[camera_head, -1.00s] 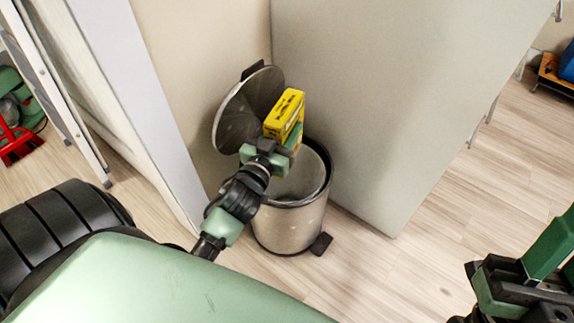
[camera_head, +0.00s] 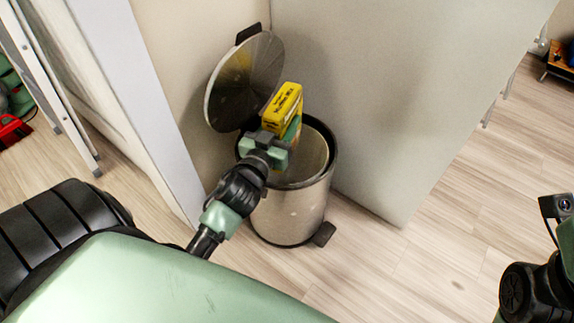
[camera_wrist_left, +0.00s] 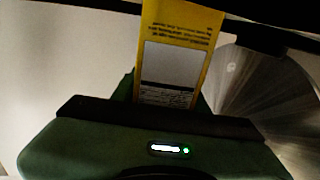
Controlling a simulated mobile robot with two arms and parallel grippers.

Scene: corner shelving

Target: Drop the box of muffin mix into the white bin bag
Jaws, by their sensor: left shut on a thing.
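The yellow box of muffin mix (camera_head: 283,110) is held by my left gripper (camera_head: 277,136), which is shut on it. The box is above the back part of the mouth of a round metal bin (camera_head: 290,212), near its raised lid (camera_head: 243,82). In the left wrist view the box (camera_wrist_left: 182,42) stands up from the gripper, its printed side facing the camera. The bin's pale inside shows in part; I cannot tell whether a white bag lines it. Of my right arm only links show at the lower right edge; its fingers are out of view.
A beige wall stands behind the bin and a large pale panel (camera_head: 400,90) stands close on its right. A white upright panel (camera_head: 135,110) and a ladder (camera_head: 48,85) are at the left. The wood floor (camera_head: 440,240) on the right is clear.

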